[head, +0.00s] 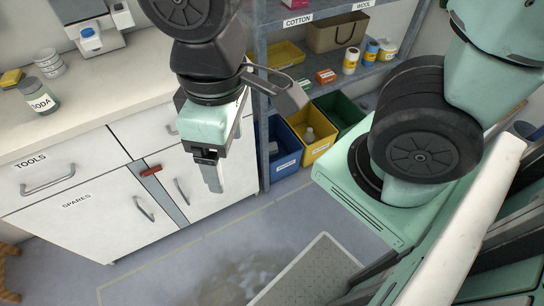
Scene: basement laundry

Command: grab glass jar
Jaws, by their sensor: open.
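A glass jar (38,96) labelled SODA, with greenish-grey contents, stands upright on the white counter (95,112) at the left. It is clear of my gripper. My gripper (254,142) hangs in front of the cabinets, well to the right of the jar. Its fingers are spread apart with nothing between them.
A white dispenser (90,35) is at the back. A shelf (292,77) with bottles stands right of the counter, with coloured bins (308,143) below.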

